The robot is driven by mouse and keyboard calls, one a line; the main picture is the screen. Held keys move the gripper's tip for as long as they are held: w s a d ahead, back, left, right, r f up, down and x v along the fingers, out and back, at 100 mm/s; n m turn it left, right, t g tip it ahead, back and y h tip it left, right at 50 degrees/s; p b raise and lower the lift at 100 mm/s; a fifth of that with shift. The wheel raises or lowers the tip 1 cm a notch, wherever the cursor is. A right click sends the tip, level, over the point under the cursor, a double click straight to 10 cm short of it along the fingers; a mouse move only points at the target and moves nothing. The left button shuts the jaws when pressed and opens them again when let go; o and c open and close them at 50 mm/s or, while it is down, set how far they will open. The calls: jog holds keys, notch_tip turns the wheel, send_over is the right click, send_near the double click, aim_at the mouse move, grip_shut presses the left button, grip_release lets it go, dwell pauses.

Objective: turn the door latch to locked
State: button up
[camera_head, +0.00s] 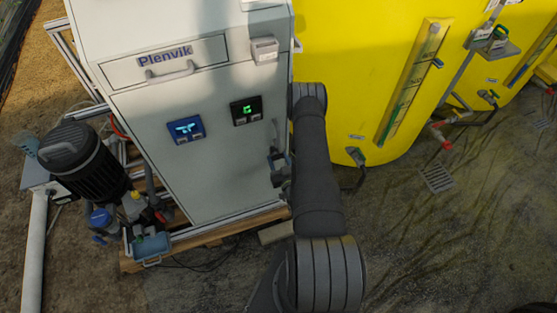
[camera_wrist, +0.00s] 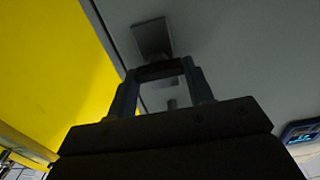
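The door latch (camera_head: 275,131) is a slim grey upright piece near the right edge of the white cabinet door. My gripper (camera_head: 279,166) is at the door just below it, partly hidden by my arm. In the wrist view, the latch's grey plate (camera_wrist: 152,38) is just beyond my gripper (camera_wrist: 160,76). The two blue-grey fingers stand apart, and a dark bar spans the space between their tips. I cannot tell whether this bar is part of the latch or whether the fingers press on it.
The white cabinet (camera_head: 200,165) has a drawer handle (camera_head: 170,72), a blue display (camera_head: 186,129) and a green-lit display (camera_head: 246,110). A yellow tank (camera_head: 350,60) stands close on the right. A black canister (camera_head: 85,160) and pipework are at the left. Open floor lies at lower right.

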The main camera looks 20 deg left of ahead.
jog(key=shift+n, duration=0.3)
jog(key=n, duration=0.3)
jog(key=shift+s+n, duration=0.1)
jog(key=shift+n, duration=0.2)
jog(key=n, duration=0.4)
jog(key=shift+a+f, duration=0.1)
jog(key=n, duration=0.9)
jog(key=shift+s+f+n, duration=0.1)
jog(key=shift+f+n, duration=0.05)
jog(key=shift+n, duration=0.15)
jog(key=o, duration=1)
